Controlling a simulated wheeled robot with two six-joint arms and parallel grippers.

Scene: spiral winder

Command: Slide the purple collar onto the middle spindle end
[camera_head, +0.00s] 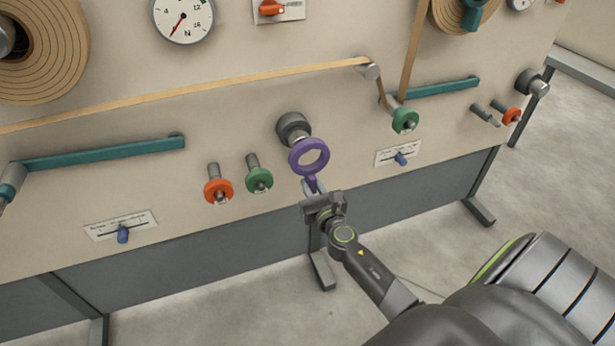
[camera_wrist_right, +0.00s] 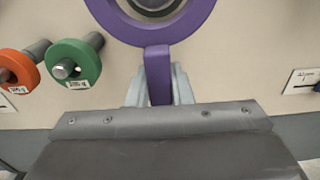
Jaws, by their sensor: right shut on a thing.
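The purple collar (camera_head: 309,157) is a ring with a short handle. My right gripper (camera_head: 313,190) is shut on that handle and holds the ring upright, facing the panel. In the head view the ring overlaps the lower right of the grey middle spindle end (camera_head: 291,126). I cannot tell whether they touch. In the right wrist view the purple collar (camera_wrist_right: 158,88) rises from between the fingers of the right gripper (camera_wrist_right: 158,92), and a grey round end (camera_wrist_right: 153,5) shows through its hole. My left gripper is not in view.
Pegs to the left carry an orange ring (camera_head: 217,191) and a green ring (camera_head: 259,180). Another green ring (camera_head: 404,120) sits to the right under the tan strip (camera_head: 190,95). A slider plate (camera_head: 398,153) with a blue knob is at lower right. Teal bars stick out on both sides.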

